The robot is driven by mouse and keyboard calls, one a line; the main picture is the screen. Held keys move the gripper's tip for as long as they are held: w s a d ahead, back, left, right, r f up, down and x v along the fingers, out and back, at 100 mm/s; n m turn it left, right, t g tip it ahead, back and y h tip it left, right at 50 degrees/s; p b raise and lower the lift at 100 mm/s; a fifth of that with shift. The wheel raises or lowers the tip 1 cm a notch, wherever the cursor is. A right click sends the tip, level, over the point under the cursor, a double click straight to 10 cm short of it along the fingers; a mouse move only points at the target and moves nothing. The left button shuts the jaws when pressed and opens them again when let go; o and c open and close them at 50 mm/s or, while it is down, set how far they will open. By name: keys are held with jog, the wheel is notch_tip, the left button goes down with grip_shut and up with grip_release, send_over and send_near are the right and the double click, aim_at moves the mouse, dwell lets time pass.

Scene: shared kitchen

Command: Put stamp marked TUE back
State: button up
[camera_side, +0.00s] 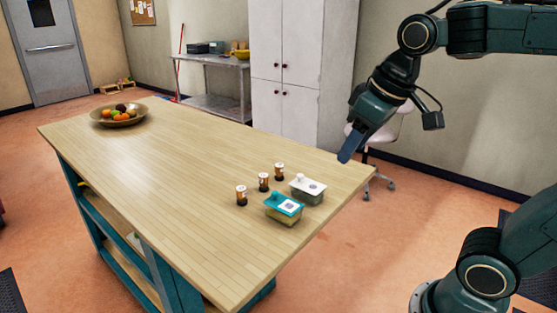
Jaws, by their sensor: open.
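Three small stamps stand upright in a slanting row on the wooden table: a near one (241,195), a middle one (263,182) and a far one (279,171). Each looks orange-brown with a white top and a dark base. Their markings are too small to read, so I cannot tell which says TUE. My gripper (345,156) is open and points down over the table's right end, apart from the stamps and to their right. Nothing shows in it.
Right of the stamps stand a teal-topped box (272,209) and a white-topped box (309,197), close together. A white knob-like piece stands on the white top. A fruit bowl (101,118) is at the table's far left. The table's (165,180) middle is clear.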

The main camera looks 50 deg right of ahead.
jog(key=s+a+f+t, duration=0.1)
jog(key=s+f, duration=0.3)
jog(key=s, duration=0.3)
jog(key=shift+s+f, duration=0.15)
jog(key=shift+s, duration=0.25)
dwell(0.9)
